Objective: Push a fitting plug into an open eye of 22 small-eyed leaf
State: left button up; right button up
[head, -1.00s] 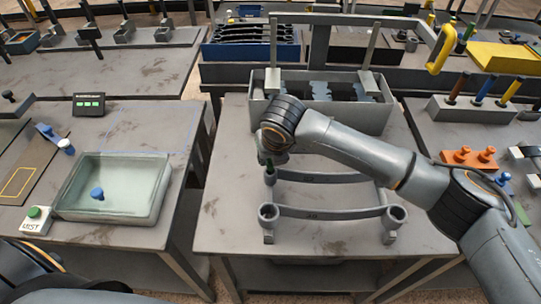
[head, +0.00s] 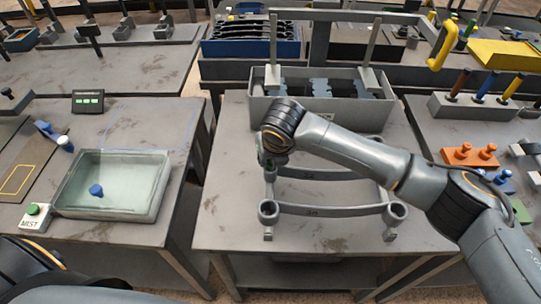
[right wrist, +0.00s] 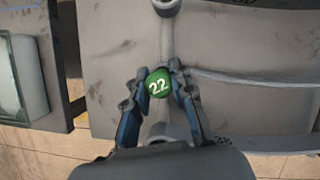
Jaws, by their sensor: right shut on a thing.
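My right gripper (head: 268,160) is at the left end of the far leaf (head: 325,174) on the middle table. In the right wrist view it is shut on a green plug (right wrist: 158,82) marked 22. The plug lies over that leaf's left eye; I cannot tell whether it is in the eye or just above it. The near leaf (head: 325,211) has an open ring eye at its left (head: 268,211) and right (head: 396,211) ends. The far leaf's right end is partly hidden by my right arm. My left gripper is out of view.
A grey bin (head: 327,108) stands behind the leaves.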

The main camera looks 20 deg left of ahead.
jog(key=shift+f, duration=0.55)
jog(key=o, duration=1.4)
jog(key=shift+o, duration=0.2)
jog(key=shift+r, duration=0.1)
jog(key=shift+r+p, duration=3.25)
jog(key=shift+r, duration=0.25)
